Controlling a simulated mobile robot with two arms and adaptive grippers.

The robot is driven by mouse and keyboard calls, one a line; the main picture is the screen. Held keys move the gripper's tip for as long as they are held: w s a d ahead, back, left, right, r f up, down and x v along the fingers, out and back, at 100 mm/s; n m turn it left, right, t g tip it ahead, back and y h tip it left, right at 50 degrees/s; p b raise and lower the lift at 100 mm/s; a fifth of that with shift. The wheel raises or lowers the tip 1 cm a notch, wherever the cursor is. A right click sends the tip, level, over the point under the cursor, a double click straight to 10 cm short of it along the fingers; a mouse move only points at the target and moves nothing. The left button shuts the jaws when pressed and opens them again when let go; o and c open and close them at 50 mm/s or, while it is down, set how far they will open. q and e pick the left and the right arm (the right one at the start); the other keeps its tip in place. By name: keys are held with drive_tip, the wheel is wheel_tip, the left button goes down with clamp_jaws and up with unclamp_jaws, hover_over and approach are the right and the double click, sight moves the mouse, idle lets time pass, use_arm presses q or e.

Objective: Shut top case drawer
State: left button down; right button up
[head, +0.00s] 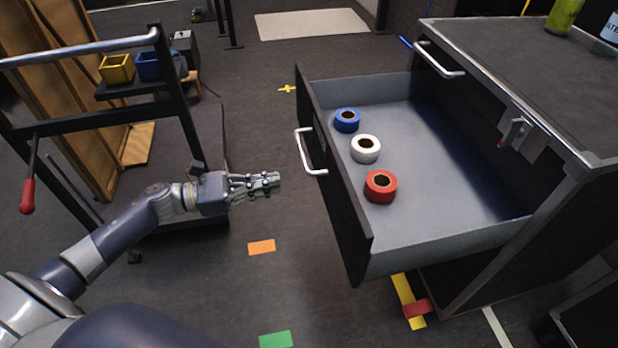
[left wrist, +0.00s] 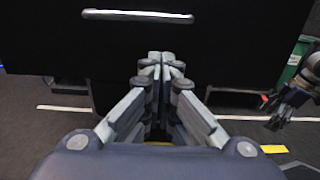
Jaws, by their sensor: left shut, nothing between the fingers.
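The top case drawer (head: 430,215) stands pulled out of the dark case (head: 560,100) at the right of the head view. Its front panel (head: 335,190) carries a white bar handle (head: 307,165). Blue, white and red tape rolls lie inside the drawer. My left gripper (head: 272,182) is shut and empty, left of the drawer front and apart from it, just below the handle's height in the picture. In the left wrist view the shut fingertips (left wrist: 158,60) point toward the dark drawer front, with the handle (left wrist: 138,16) above them. Part of another gripper shows at the right edge of the left wrist view (left wrist: 292,98).
A black cart (head: 130,110) with yellow and blue bins stands at the left. A second handle (head: 440,62) is on the case behind the drawer. Bottles stand on the case top. The floor between cart and drawer is clear, with flat coloured tape marks.

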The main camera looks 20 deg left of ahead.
use_arm(q)
drive_tip(key=x, duration=0.9)
use_arm(e)
drive_tip(key=shift+s+f, duration=0.1)
drive_tip(key=shift+f, duration=0.75)
use_arm(q)
drive_tip(key=shift+w+d, duration=0.1)
